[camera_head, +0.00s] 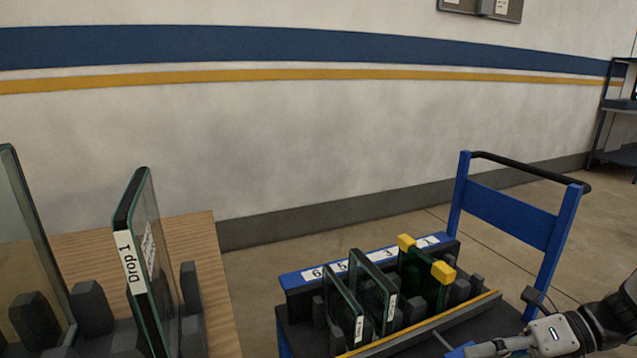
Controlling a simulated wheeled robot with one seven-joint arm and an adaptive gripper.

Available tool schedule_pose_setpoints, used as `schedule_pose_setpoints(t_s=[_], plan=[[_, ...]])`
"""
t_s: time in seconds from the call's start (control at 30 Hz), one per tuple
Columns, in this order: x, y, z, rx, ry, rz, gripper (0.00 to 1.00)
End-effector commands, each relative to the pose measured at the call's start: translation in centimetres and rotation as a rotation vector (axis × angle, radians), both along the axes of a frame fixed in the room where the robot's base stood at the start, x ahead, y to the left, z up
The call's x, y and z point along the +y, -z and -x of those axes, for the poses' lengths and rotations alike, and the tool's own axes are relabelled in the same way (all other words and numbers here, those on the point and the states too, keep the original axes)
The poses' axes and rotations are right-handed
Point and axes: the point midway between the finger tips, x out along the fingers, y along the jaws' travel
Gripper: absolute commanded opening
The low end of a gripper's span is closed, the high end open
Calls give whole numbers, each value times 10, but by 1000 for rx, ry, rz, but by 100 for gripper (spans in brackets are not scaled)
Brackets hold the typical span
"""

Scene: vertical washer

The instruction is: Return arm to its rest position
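Part of my arm with my gripper (490,347) shows at the lower right, pointing left along the bottom edge. It is close to the right front side of the blue cart (510,215). The frame's edge cuts off part of it, and I cannot tell whether the fingers are open or shut. No glass pane is seen in it.
A shelf (612,120) stands far right. Floor beyond the cart is clear.

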Motion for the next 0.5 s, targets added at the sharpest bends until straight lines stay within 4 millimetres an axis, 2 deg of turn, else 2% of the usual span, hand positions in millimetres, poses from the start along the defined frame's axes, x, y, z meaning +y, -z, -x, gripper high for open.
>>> schedule_pose_setpoints(t_s=[0.03, 0.2, 0.5], plan=[[13, -14, 5, -68, -96, 60, 77], [48, -47, 31, -299, -419, 225, 77], [90, -90, 89, -700, -1016, 436, 77]])
